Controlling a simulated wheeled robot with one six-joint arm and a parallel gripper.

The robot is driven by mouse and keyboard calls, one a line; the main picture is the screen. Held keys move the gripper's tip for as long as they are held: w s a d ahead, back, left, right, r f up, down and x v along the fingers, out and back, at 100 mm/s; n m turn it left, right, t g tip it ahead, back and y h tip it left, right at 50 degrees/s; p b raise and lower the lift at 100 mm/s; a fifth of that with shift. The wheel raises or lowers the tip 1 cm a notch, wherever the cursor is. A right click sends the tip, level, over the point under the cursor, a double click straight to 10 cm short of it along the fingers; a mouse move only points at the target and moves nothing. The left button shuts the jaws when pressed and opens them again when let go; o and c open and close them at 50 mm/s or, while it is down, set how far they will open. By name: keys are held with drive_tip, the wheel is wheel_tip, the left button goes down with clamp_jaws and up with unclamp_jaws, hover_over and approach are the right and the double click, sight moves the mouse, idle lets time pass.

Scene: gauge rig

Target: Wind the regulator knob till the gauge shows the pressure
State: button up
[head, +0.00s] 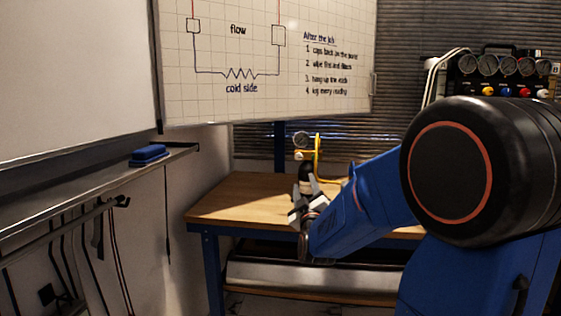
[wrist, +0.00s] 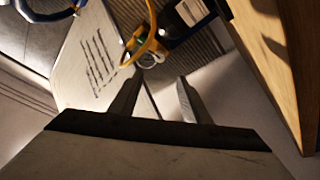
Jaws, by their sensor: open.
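A round gauge (head: 300,140) stands at the back of the wooden bench in the head view, too small to read. A yellow hose (head: 317,155) loops beside it and also shows in the wrist view (wrist: 152,22). A dark upright body (head: 306,173) stands below the gauge, partly behind my gripper. My gripper (head: 306,190) is in front of it. In the wrist view the two fingers (wrist: 160,76) are apart with nothing clearly between them. Small pale and yellow fittings (wrist: 149,59) show just beyond the fingertips. I cannot tell which part is the regulator knob.
The wooden bench top (head: 235,195) is clear on the left. A gauge panel (head: 505,75) stands at the back right. A whiteboard (head: 270,60) hangs behind the bench. A blue eraser (head: 149,153) lies on the left ledge. A dark labelled body (wrist: 185,20) is near the right finger.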

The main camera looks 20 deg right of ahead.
sight(298, 158)
drive_tip(key=x, duration=1.7)
drive_tip(key=shift+d, duration=0.1)
drive_tip(key=c, duration=1)
drive_tip(key=shift+c, duration=0.2)
drive_tip(key=shift+w+f+m, duration=0.1)
drive_tip(key=shift+m, duration=0.3)
drive_tip(key=m+h, duration=0.2)
drive_tip(key=m, duration=0.1)
drive_tip(key=m+g+h, duration=0.1)
drive_tip(key=m+h, duration=0.1)
drive_tip(key=m, duration=0.2)
drive_tip(key=shift+w+a+m, duration=0.1)
drive_tip(key=shift+a+m, duration=0.1)
drive_tip(key=shift+m, duration=0.1)
drive_tip(key=m+g+h, duration=0.1)
drive_tip(key=m, duration=0.3)
drive_tip(key=m+g+h, duration=0.2)
drive_tip(key=m, duration=0.2)
drive_tip(key=shift+h, duration=0.3)
drive_tip(key=shift+m, duration=0.5)
